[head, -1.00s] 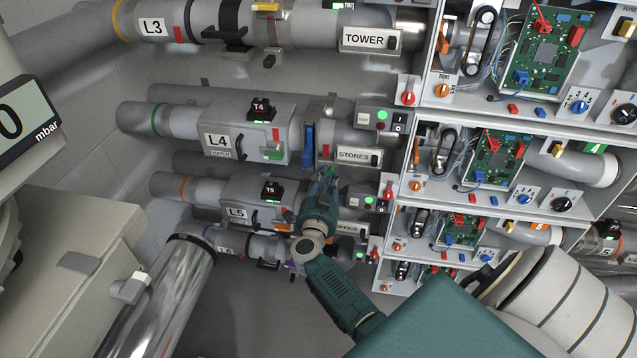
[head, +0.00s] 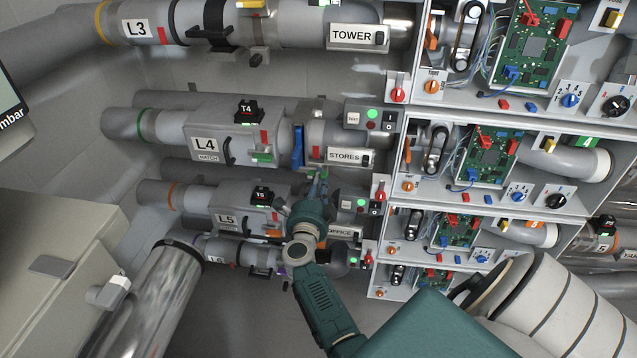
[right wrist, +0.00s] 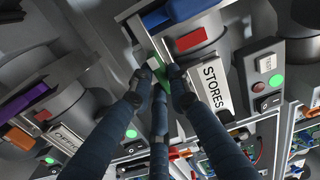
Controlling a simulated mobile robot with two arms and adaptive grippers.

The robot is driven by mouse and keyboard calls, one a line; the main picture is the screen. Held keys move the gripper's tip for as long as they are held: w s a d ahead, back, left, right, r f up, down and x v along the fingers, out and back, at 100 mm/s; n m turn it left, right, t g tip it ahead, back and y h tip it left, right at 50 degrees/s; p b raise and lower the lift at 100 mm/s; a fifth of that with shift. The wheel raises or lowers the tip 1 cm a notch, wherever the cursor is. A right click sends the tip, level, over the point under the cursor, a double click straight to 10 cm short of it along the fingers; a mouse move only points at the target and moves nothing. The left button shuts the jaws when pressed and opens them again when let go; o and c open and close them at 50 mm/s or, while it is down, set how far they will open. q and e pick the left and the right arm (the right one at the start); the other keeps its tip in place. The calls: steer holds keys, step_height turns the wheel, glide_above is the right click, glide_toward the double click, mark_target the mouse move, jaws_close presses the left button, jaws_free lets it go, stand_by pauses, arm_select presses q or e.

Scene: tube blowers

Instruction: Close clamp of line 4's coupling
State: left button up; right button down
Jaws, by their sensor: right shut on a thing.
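Line 4 is the grey pipe marked L4 (head: 204,146), with a STORES plate (head: 346,156) at its right. Its coupling carries an upright blue lever (head: 298,146); the lever also shows at the top of the right wrist view (right wrist: 178,12). A red mark (right wrist: 197,39) sits on the grey collar beside it. My right gripper (head: 318,178) is just below this coupling, left of the STORES plate. In the right wrist view its fingers are shut on a small green tab (right wrist: 162,72), which they partly hide. My left gripper is not in view.
Line 5 (head: 227,220) runs close below, behind my right gripper. L3 (head: 136,27) with its TOWER plate (head: 352,36) lies above. Open shelves with green circuit boards (head: 528,45) stand on the right. A shiny metal pipe (head: 155,298) is at lower left.

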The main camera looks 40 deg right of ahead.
steer(key=shift+f+m, duration=0.15)
steer(key=shift+m, duration=0.15)
steer(key=c, duration=1.6)
jaws_free()
steer(key=shift+c, duration=0.2)
